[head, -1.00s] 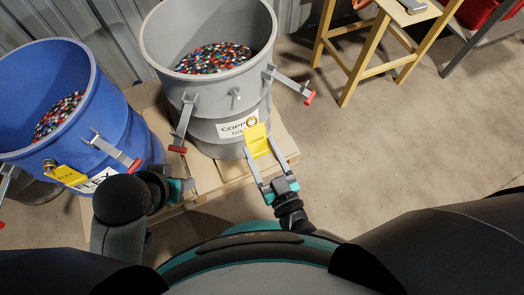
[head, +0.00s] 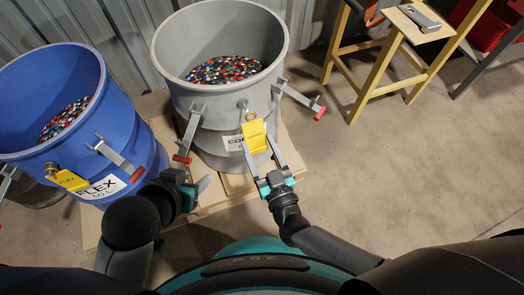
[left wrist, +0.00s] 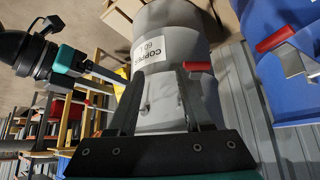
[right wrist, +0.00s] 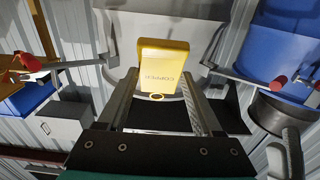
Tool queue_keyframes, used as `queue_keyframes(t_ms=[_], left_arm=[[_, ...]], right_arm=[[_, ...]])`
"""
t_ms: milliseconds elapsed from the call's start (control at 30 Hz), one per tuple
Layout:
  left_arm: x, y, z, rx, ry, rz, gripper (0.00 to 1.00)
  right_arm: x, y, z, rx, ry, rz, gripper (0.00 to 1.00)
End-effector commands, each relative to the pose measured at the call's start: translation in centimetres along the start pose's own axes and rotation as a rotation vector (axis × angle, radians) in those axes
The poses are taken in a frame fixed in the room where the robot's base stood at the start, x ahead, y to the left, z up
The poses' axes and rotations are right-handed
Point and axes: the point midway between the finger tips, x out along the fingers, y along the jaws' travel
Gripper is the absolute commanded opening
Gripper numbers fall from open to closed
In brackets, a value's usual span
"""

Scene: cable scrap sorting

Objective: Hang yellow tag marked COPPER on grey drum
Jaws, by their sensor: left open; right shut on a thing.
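The grey drum (head: 183,90) stands upright with a white COPPER label (head: 233,143) on its front and a short peg (head: 243,104) above the label. The yellow tag marked COPPER (right wrist: 162,68) is held by my right gripper (head: 259,152), which is shut on it. The tag (head: 255,137) is in front of the drum, its ring (head: 250,116) up near the peg. I cannot tell whether the ring is around the peg. My left gripper (head: 200,186) is open and empty, low in front of the drum; the drum (left wrist: 175,105) also shows in the left wrist view.
A blue drum (head: 120,130) with a FLEX label and its own yellow tag (head: 68,180) stands at the left. Latch handles with red ends (head: 181,158) (head: 319,113) stick out from the grey drum. A wooden trestle (head: 385,60) stands at the back right; the floor at right is clear.

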Motion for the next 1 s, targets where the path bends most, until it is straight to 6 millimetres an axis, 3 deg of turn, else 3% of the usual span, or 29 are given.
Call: queue_keyframes(t_ms=[500, 1000], left_arm=[[1.6, 2.1, -1.6, 0.0, 0.19, 0.055, 0.5], [2.0, 3.6, -2.9, -0.01, 0.333, 0.096, 0.5]], right_arm=[[2.8, -0.1, 0.3, 0.001, 0.0, -0.002, 0.15], [4.1, 0.0, 1.1, 0.001, 0.002, 0.0, 0.15]])
